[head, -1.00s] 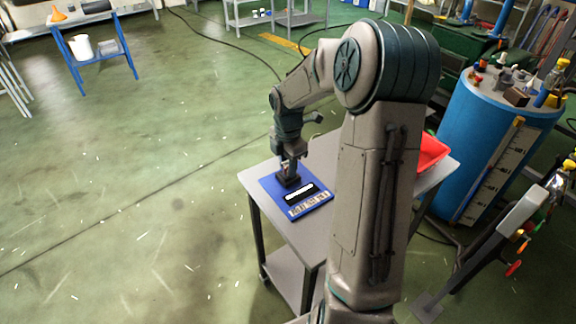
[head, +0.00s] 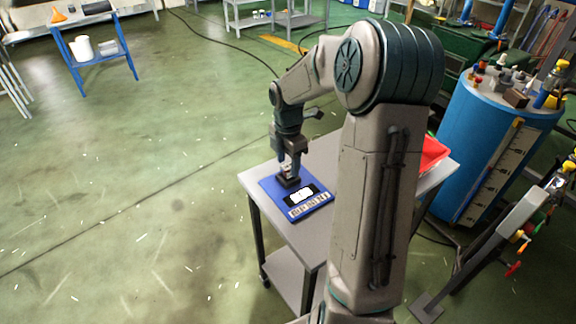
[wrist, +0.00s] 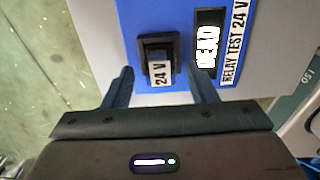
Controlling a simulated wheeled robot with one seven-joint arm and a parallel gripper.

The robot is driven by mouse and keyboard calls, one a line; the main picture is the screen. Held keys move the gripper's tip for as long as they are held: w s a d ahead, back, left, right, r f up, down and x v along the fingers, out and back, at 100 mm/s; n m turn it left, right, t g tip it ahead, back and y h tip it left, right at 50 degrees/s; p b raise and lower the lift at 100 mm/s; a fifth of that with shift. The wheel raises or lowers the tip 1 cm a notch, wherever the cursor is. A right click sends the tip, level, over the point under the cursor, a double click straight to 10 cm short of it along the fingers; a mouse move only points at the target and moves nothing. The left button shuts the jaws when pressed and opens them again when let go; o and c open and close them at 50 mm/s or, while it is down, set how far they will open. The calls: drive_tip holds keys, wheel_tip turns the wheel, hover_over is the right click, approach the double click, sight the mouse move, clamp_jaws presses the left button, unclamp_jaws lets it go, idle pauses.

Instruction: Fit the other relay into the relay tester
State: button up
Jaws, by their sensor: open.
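The blue relay tester (head: 269,184) lies on the grey cart top. It also shows in the wrist view (wrist: 183,18), with the label "RELAY TEST 24 V" and a display (wrist: 207,45) reading "DEAD". A relay (wrist: 160,72) with a white "24 V" face sits in the tester's black socket (wrist: 158,42). My gripper (head: 289,171) is just above the socket. In the wrist view its fingers (wrist: 160,79) are open, one on each side of the relay and apart from it. I see no second loose relay.
A red tray (head: 433,153) stands on the cart's (head: 258,205) right side, partly hidden by my arm. A large blue tank (head: 490,150) stands close to the right. Open green floor lies to the left.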

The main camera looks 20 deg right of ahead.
sight(288, 166)
wheel_tip(288, 166, up, 10)
drive_tip(key=f, duration=0.1)
drive_tip(key=s+a+r+m+t, duration=0.1)
drive_tip(key=s+a+m, duration=0.4)
drive_tip(key=s+m, duration=0.5)
drive_tip(key=s+a+m+t, duration=0.1)
drive_tip(key=s+a+m, duration=0.4)
drive_tip(key=s+m, duration=0.5)
drive_tip(key=shift+s+a+r+t+p, duration=0.3)
drive_tip(key=shift+s+a+r+p, duration=0.1)
drive_tip(key=shift+s, duration=0.8)
